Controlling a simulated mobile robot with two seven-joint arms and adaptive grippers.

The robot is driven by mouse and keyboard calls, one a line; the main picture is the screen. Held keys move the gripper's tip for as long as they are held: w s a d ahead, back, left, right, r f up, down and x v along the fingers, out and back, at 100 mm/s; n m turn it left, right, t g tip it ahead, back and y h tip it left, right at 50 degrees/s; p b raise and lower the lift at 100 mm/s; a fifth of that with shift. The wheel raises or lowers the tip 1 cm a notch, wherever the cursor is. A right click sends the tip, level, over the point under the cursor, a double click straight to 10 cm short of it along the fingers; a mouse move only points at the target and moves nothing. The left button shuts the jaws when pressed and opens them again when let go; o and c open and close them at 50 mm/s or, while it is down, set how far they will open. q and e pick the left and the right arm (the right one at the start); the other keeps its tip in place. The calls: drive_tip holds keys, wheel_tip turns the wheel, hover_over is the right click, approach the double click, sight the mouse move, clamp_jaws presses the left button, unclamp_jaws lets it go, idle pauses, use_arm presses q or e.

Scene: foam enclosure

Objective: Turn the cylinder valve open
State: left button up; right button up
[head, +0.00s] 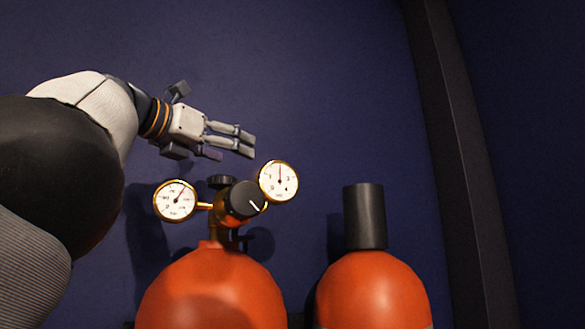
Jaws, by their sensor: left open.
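The left orange cylinder (211,290) carries brass valve fittings on its neck. A small dark ridged handwheel (220,182) sits on top of the fittings. A larger black knob (243,198) with a white mark faces me, between two round brass-rimmed gauges. My left gripper (236,145) is open and empty, its fingers pointing right. In the picture it is above the handwheel and the left gauge, and appears apart from them. The depth gap is hard to judge. My right gripper is not in view.
The left gauge (175,201) and right gauge (279,181) flank the knob. A second orange cylinder (372,292) with a black cap (365,216) stands to the right. A dark blue wall (330,80) is behind, with a dark vertical post (455,150) at right.

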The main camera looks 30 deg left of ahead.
sight(222, 182)
use_arm(q)
drive_tip(key=shift+r, duration=1.8)
drive_tip(key=s+a+f+m+g+h, duration=0.2)
drive_tip(key=s+a+f+m+h, duration=0.3)
drive_tip(key=s+f, duration=0.55)
drive_tip(key=shift+n, duration=0.6)
drive_tip(key=x, duration=0.7)
drive_tip(key=r+x, duration=0.1)
drive_tip(key=x, duration=0.2)
drive_tip(key=shift+w+d, duration=0.15)
drive_tip(key=shift+w, duration=0.05)
drive_tip(key=shift+w+d, duration=0.1)
drive_tip(key=shift+w, duration=0.2)
drive_tip(key=shift+c, duration=0.5)
